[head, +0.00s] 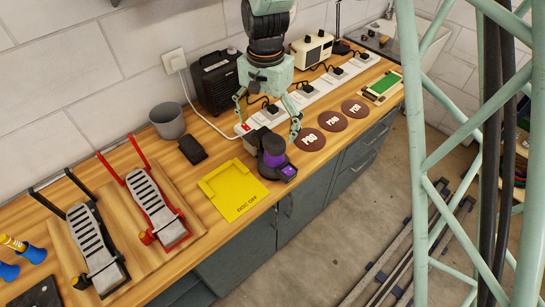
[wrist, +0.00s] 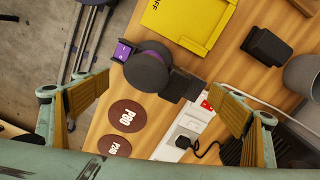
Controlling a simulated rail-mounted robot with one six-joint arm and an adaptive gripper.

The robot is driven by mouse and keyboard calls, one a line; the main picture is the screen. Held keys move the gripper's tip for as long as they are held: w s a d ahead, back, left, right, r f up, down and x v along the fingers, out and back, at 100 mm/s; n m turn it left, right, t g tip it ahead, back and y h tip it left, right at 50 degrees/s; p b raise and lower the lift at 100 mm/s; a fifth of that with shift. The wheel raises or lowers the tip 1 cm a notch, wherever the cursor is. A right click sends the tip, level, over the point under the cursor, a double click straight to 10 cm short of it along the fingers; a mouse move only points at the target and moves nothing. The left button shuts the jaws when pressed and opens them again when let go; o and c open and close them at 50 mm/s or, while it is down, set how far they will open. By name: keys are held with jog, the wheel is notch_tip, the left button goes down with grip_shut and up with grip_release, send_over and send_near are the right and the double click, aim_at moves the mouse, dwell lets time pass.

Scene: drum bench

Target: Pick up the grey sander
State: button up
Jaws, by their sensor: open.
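The grey sander (head: 273,158), dark grey with purple parts, stands on the wooden bench right of a yellow tray. It also shows in the wrist view (wrist: 148,68), with its round body and purple end at upper left and a dark block at its lower right. My gripper (head: 268,125) is above the sander's back part in the head view. In the wrist view, my gripper (wrist: 158,102) has its two fingers spread wide, with the dark block of the sander between and below them. It is open and holds nothing.
The yellow tray (head: 234,191) lies left of the sander. Brown discs (head: 310,139) lie to its right. A white power strip (head: 307,97) with plugs runs behind it. A black box (head: 216,82), grey cup (head: 168,121) and pedals (head: 155,207) stand further left.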

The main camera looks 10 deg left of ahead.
aim_at(268, 136)
jog(key=shift+d+f, duration=0.15)
jog(key=shift+f, duration=2.45)
jog(key=shift+c, duration=0.2)
jog(key=c, duration=1)
jog(key=shift+r, duration=0.25)
